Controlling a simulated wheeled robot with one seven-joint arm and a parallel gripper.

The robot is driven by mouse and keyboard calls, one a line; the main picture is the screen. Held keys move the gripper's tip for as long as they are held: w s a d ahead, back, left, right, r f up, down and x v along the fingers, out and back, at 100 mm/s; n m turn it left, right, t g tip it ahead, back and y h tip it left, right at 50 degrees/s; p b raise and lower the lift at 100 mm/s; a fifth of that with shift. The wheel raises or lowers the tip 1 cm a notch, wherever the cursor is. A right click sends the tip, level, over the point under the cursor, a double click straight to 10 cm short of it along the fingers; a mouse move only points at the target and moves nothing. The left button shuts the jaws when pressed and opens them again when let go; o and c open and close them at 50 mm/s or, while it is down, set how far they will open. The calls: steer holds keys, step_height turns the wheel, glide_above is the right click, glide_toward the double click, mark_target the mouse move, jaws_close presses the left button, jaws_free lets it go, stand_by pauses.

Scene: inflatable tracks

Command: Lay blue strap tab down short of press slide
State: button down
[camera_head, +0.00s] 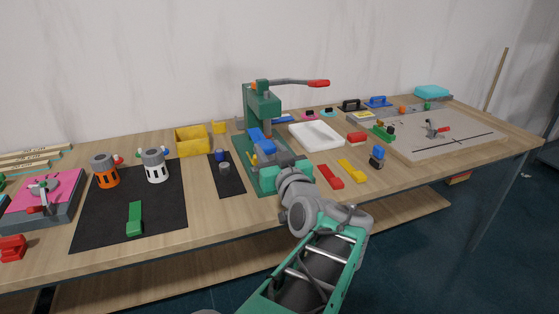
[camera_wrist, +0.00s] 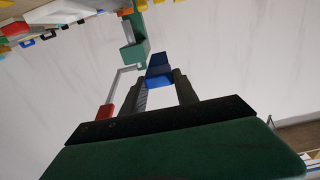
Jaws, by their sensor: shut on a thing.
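The blue strap tab (camera_wrist: 159,70) sits between the two fingertips of my gripper (camera_wrist: 160,85) in the wrist view. My gripper is shut on it. In the head view the blue tab (camera_head: 261,139) shows in front of the green press (camera_head: 261,105), above its base, and my gripper (camera_head: 265,152) is partly hidden by my own wrist. The press also shows in the wrist view (camera_wrist: 134,42), close beyond the tab. I cannot pick out the press slide clearly, nor tell whether the tab touches anything.
The press lever's red handle (camera_head: 318,83) reaches out to the right. A white tray (camera_head: 316,136) stands right of the press. Red (camera_head: 329,176) and yellow (camera_head: 352,170) blocks lie near the front edge. A dark mat (camera_head: 226,176) with small cylinders lies on the left.

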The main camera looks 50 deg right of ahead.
steer(key=w+d+f, duration=0.1)
steer(key=d+f, duration=0.2)
steer(key=d, duration=0.1)
steer(key=w+d+f, duration=0.1)
steer(key=d+f, duration=0.2)
steer(key=d, duration=0.1)
steer(key=w+d+f, duration=0.2)
steer(key=d+f, duration=0.1)
steer(key=d, duration=0.1)
steer(key=shift+w+d, duration=0.1)
steer(key=shift+d, duration=0.05)
steer(key=shift+d+f, duration=0.2)
steer(key=shift+f, duration=0.05)
steer(key=f, duration=0.3)
steer(key=shift+w+d+f, duration=0.1)
steer(key=shift+d+f, duration=0.1)
steer(key=shift+f, duration=0.05)
steer(key=shift+f, duration=0.2)
steer(key=c, duration=0.9)
jaws_free()
steer(key=shift+c, duration=0.2)
